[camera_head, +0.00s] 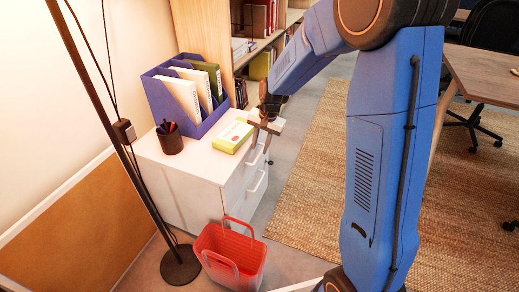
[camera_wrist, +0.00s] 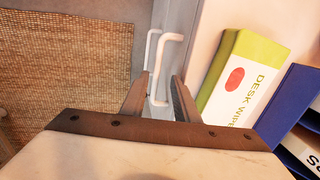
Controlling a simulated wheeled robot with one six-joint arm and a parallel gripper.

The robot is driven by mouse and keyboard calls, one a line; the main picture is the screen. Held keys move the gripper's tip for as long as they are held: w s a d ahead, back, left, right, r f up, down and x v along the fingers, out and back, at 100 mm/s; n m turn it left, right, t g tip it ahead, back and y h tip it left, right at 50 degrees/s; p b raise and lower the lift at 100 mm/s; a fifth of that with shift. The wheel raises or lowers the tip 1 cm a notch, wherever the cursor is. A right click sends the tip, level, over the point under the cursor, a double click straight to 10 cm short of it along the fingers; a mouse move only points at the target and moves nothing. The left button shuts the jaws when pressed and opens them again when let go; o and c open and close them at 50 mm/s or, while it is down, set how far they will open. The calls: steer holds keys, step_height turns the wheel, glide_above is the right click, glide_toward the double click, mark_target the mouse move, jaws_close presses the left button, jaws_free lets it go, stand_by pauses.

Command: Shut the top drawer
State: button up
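A white drawer cabinet (camera_head: 190,178) stands left of centre in the head view, its front facing right. The top drawer (camera_head: 236,188) has a white bar handle, seen close in the wrist view (camera_wrist: 171,62). A second handle (camera_head: 258,183) shows lower down. How far the top drawer stands out is hard to tell. My gripper (camera_head: 262,139) points down at the upper front edge of the cabinet. In the wrist view its two fingers (camera_wrist: 161,76) are apart, with the top handle showing between them. Whether they touch it is unclear.
On the cabinet top are a green-and-yellow desk wipes box (camera_head: 232,136), a purple file holder (camera_head: 190,95) and a dark pen cup (camera_head: 170,139). A red basket (camera_head: 232,258) stands on the floor before the cabinet. A lamp pole (camera_head: 98,100) is left; rug (camera_head: 305,175) lies right.

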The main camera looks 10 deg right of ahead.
step_height(320, 180, up, 15)
steer(key=s+d, duration=0.1)
steer(key=d, duration=0.1)
steer(key=shift+s+d, duration=0.15)
steer(key=shift+s, duration=0.15)
steer(key=s+d+r+n+t, duration=0.1)
steer(key=s+d+r+n, duration=0.15)
steer(key=s, duration=0.65)
steer(key=s+d+r+n+t, duration=0.15)
steer(key=s+r, duration=0.25)
steer(key=s, duration=0.5)
steer(key=s+d+f+n+h, duration=0.1)
steer(key=s+d, duration=0.1)
steer(key=s, duration=0.6)
steer(key=s+d+f+n+t, duration=0.1)
steer(key=s+f+n, duration=0.1)
steer(key=s, duration=0.6)
steer(key=shift+s+d+h, duration=0.25)
steer(key=shift+d+h, duration=0.15)
steer(key=shift+o, duration=0.6)
